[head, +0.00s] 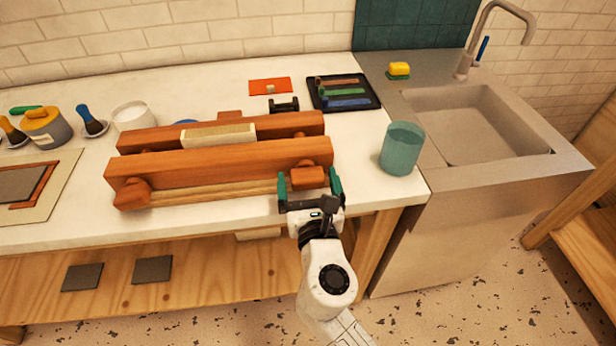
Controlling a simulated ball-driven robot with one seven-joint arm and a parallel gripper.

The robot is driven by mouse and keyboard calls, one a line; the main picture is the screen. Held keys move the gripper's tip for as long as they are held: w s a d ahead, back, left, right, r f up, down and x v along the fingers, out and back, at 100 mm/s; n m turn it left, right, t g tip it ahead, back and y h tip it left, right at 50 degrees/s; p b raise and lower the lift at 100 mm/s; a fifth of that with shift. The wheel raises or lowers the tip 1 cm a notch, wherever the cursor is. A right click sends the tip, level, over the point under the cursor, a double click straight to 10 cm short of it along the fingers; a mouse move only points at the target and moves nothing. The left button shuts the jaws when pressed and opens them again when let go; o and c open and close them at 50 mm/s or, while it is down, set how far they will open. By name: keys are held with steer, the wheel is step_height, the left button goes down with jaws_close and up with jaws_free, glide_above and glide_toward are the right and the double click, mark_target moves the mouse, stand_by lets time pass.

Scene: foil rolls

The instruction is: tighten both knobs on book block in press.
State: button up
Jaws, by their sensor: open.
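The wooden press (220,165) lies on the white counter, with two long orange-brown beams side by side. A pale book block (218,136) sits between the beams, its top edge showing. The left knob (132,194) sticks out from the front beam near its left end. The right knob (308,178) sticks out near the right end. My gripper (309,188) is open, with its green-tipped fingers on either side of the right knob. I cannot tell whether the fingers touch it.
A teal cup (401,148) stands right of the press, near the sink (470,125). A black tray (343,93) with foil rolls lies behind. A white bowl (134,116), glue jar (46,128) and brushes stand at left. Counter front edge (230,235) is close to my arm.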

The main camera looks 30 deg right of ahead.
steer(key=shift+w+d, duration=0.15)
steer(key=shift+w, duration=0.2)
steer(key=shift+c, duration=0.3)
steer(key=c, duration=0.9)
